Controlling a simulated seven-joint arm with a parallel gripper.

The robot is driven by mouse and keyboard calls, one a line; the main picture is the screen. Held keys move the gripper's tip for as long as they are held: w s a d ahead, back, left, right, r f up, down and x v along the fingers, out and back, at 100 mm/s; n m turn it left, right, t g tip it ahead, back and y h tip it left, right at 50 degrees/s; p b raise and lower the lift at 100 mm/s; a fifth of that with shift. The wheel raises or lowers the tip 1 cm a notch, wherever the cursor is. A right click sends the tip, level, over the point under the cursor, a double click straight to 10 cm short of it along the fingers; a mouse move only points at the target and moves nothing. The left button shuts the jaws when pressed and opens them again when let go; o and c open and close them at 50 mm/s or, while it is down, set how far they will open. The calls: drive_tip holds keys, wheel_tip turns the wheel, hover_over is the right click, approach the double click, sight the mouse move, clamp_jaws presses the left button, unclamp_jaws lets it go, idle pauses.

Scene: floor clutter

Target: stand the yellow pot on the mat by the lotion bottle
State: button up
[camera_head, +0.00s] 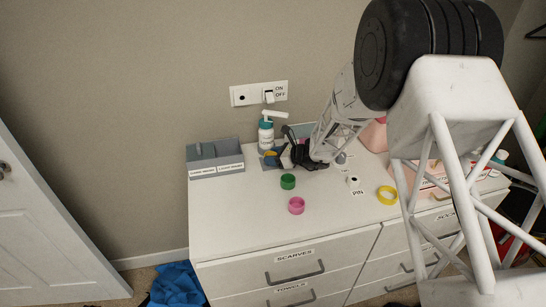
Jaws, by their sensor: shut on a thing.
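The lotion bottle (265,138), white with a teal collar and a white pump, stands near the wall at the back of the white dresser. A dark blue-grey mat (269,166) lies in front of it, partly hidden. My gripper (281,154) reaches in from the right, low over the mat's right side. It is shut on a small yellow thing, which appears to be the yellow pot (271,153), just in front of the bottle. The pot is small and partly covered by the dark fingers. I cannot tell whether its base touches the mat.
A grey divided tray (216,172) stands left of the bottle. A green ring-like piece (288,182), a pink one (297,205) and a larger yellow ring (387,195) lie in front. The dresser's front left top is clear. My arm hides much of the right side.

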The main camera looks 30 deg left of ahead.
drive_tip(key=shift+f, duration=0.1)
drive_tip(key=o, duration=0.9)
drive_tip(key=v, duration=1.2)
idle(0.6)
